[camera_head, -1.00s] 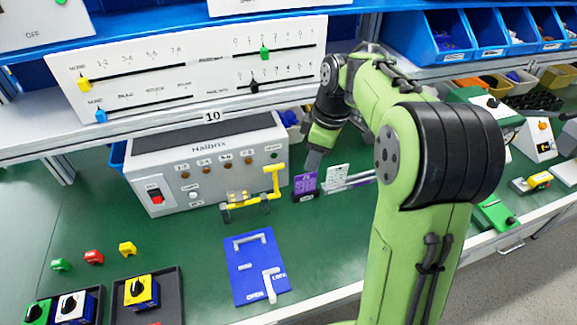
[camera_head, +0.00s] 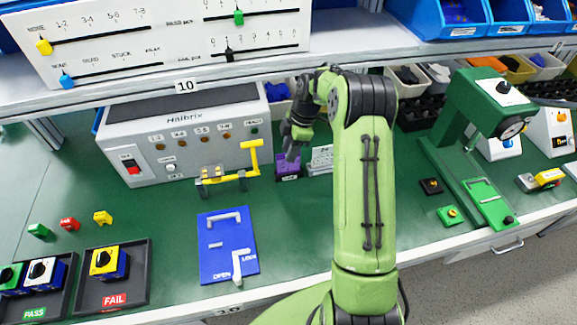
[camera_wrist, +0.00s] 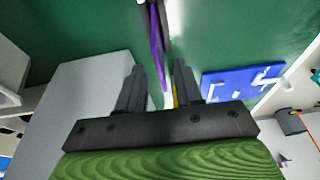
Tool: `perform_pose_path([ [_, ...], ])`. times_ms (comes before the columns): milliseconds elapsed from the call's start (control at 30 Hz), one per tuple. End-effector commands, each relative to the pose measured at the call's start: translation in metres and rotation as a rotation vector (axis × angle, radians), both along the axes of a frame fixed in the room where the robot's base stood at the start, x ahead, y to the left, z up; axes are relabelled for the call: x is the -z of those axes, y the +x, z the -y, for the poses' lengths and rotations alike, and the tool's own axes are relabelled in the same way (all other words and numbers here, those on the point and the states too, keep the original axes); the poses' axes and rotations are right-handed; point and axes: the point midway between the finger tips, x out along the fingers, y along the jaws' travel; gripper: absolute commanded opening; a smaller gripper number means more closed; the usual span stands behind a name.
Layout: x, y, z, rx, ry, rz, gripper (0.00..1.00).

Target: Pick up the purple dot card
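The purple card (camera_head: 288,165) stands upright in a dark holder on the green bench, right of the yellow lever fixture. In the wrist view it shows nearly edge-on as a thin purple strip (camera_wrist: 157,45). My gripper (camera_head: 291,157) points down at the card's top in the head view and hides part of it. In the wrist view my gripper (camera_wrist: 160,66) has its two dark fingers apart, with the purple strip lined up between them. I cannot tell whether either finger touches the card. Any dot on it is too small to make out.
A white card (camera_head: 321,158) stands close to the right of the purple one. The grey Halbrix box (camera_head: 185,140) is to the left, with the yellow lever (camera_head: 252,158) close by. The blue plate (camera_head: 228,245) lies in front. The shelf edge (camera_head: 210,85) runs above.

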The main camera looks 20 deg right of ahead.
Motion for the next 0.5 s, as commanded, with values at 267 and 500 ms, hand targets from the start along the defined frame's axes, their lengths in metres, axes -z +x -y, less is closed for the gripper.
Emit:
perform_pose_path([
  [267, 0.047, 0.001, -0.009, 0.0, 0.002, -0.003, 0.35],
  [500, 0.048, 0.002, -0.01, 0.001, 0.0, -0.001, 0.34],
])
